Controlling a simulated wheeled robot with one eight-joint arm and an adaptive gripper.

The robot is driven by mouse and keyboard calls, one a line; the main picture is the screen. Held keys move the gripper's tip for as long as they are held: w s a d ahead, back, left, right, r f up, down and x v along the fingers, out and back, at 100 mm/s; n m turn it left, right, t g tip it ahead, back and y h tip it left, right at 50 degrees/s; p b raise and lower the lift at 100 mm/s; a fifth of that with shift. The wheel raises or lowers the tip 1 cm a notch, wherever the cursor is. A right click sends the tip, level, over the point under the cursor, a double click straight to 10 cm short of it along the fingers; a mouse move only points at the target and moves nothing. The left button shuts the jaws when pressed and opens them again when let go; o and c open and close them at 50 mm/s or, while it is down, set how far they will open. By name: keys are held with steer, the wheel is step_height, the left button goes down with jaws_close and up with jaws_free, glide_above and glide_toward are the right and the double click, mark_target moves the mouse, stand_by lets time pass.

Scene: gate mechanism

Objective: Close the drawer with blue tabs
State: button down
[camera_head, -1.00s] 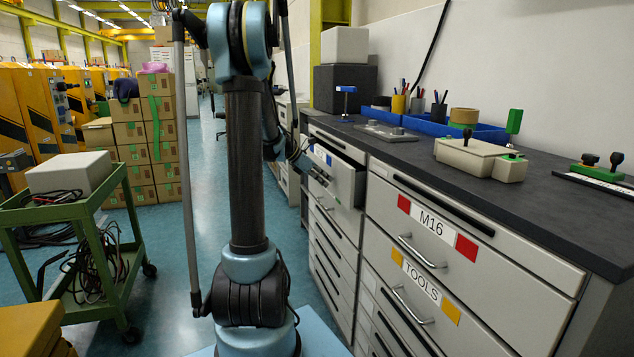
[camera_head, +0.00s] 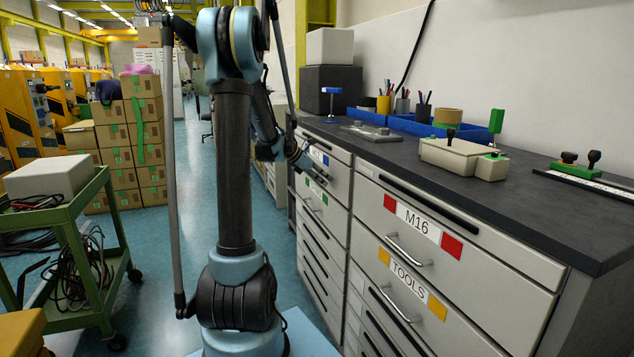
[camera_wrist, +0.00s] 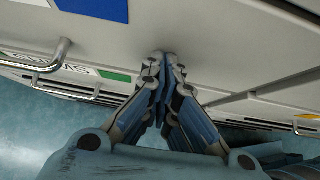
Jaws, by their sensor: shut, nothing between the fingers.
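The drawer with blue tabs (camera_head: 340,173) is the upper drawer of the far cabinet column, and its front looks about flush with the cabinet. One blue tab shows beside its white label (camera_head: 318,155). In the wrist view the blue and white label (camera_wrist: 95,8) is at the top left, on the grey drawer front (camera_wrist: 215,35). My gripper (camera_wrist: 163,56) is shut and empty, with its fingertips at the drawer front; I cannot tell whether they touch. In the head view my gripper (camera_head: 304,164) is small and partly blends with the front.
A green-tabbed drawer (camera_head: 317,190) is below. Nearer are the M16 drawer (camera_head: 480,262) and the TOOLS drawer (camera_head: 455,325), both closed with bar handles. The dark worktop (camera_head: 400,160) holds boxes and tools. A green cart (camera_head: 70,240) stands left on open floor.

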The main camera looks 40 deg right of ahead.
steer(key=shift+d, duration=0.1)
steer(key=shift+w+a, duration=0.1)
steer(key=shift+a, duration=0.2)
steer(key=a+f+v, duration=0.1)
steer(key=v, duration=1.1)
steer(key=shift+w+a+f, duration=0.2)
steer(key=shift+w+a, duration=0.1)
steer(key=shift+a, duration=0.2)
steer(key=shift+a, duration=0.1)
